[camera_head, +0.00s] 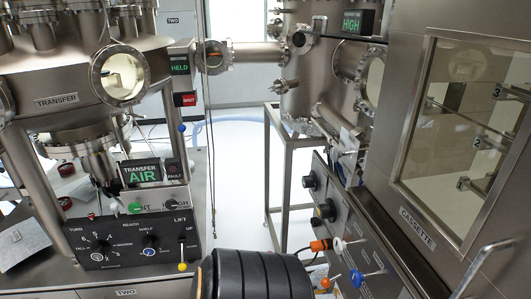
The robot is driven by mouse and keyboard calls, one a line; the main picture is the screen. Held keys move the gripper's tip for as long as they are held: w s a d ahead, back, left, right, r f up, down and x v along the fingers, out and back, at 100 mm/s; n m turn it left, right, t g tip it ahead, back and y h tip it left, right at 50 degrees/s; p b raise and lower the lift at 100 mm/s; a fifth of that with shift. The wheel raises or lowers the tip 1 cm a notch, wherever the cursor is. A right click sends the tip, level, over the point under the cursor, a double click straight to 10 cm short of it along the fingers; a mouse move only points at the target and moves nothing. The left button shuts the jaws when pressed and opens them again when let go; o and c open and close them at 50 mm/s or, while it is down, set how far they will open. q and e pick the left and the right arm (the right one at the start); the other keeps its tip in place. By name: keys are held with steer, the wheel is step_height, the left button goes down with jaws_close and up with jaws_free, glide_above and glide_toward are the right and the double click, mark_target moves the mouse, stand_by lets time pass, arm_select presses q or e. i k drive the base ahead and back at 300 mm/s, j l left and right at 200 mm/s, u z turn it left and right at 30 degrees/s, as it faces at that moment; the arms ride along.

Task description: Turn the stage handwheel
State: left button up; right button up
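I cannot clearly make out which part is the stage handwheel. Two round black knobs, an upper one (310,181) and a lower one (325,210), stick out from the grey panel under the cassette chamber at the right. Small red round knobs (66,169) show at the far left beneath the transfer chamber. Neither of my grippers is in view. A black ribbed cylinder (255,277) fills the bottom middle, cut off by the picture edge; I cannot tell what it belongs to.
The transfer chamber (57,101) stands at the left above a control box (130,240) with a dial and a yellow-tipped lift lever (182,266). The cassette chamber door (468,110) is at the right. An orange connector (320,246) and small levers project below it. White floor shows between.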

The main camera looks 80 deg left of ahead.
mark_target(311, 181)
steer(key=u, duration=2.25)
steer(key=i+j, duration=0.1)
steer(key=j, duration=0.3)
steer(key=i+j, duration=0.1)
steer(key=j, duration=0.65)
steer(key=i+j, duration=0.15)
steer(key=j, duration=0.2)
